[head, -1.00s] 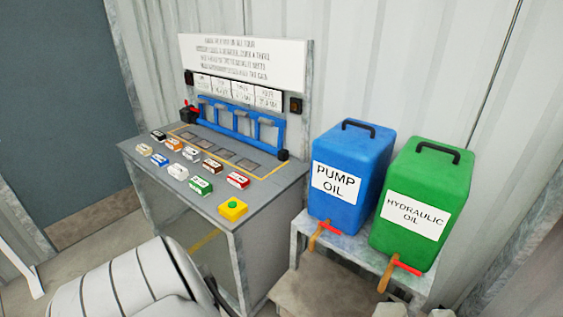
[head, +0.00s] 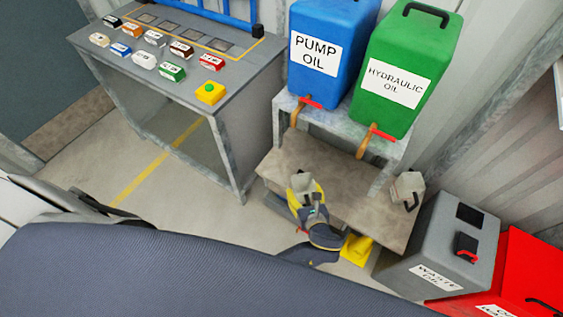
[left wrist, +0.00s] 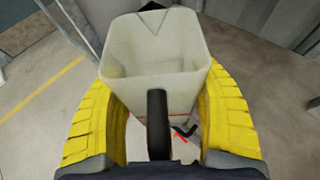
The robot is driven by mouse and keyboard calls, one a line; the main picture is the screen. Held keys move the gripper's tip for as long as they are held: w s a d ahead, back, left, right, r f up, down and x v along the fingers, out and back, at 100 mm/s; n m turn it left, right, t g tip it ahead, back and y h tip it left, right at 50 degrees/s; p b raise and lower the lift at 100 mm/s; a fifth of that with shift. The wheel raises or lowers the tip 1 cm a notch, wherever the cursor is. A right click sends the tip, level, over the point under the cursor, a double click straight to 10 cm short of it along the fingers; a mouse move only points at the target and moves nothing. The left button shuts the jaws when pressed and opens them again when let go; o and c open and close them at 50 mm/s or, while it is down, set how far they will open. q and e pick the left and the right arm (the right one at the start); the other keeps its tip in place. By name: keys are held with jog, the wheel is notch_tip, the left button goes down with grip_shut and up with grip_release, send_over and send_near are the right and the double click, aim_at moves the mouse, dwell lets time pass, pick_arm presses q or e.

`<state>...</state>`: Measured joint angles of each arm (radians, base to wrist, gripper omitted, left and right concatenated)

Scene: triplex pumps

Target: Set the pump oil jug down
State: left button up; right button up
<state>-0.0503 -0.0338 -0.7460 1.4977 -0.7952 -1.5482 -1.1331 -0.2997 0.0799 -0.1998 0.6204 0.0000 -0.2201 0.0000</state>
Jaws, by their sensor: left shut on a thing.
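My left gripper (head: 304,193) is in front of the low brown bench in the head view, with its yellow fingers around an off-white, open-topped jug (head: 301,182). In the left wrist view the same jug (left wrist: 155,55) sits between the two yellow fingers (left wrist: 158,120), its black handle towards me. It looks empty inside and shows no readable label. The jug overlaps the bench's left front edge in the picture; I cannot tell whether it touches the bench. My right gripper is not seen.
A second off-white jug (head: 406,187) with a dark handle stands at the right of the low bench (head: 345,180). Above are the blue pump oil tank (head: 330,80) and green hydraulic oil tank (head: 400,115), with taps overhanging. Waste oil bin (head: 450,240) stands right. The bench's middle is clear.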

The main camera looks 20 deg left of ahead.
pick_arm(q)
jog(key=shift+w+a+r+x, duration=0.15)
jog(key=shift+r+x, duration=0.35)
jog(key=shift+x, duration=2.4)
jog(key=shift+w+a+r+x, duration=0.15)
jog(key=shift+r+x, duration=0.35)
jog(key=shift+x, duration=2.4)
jog(key=shift+w+a+r+x, duration=0.15)
jog(key=shift+r+x, duration=0.3)
jog(key=shift+x, duration=2.45)
jog(key=shift+f, duration=0.1)
jog(key=o, duration=1.3)
jog(key=shift+c, duration=0.2)
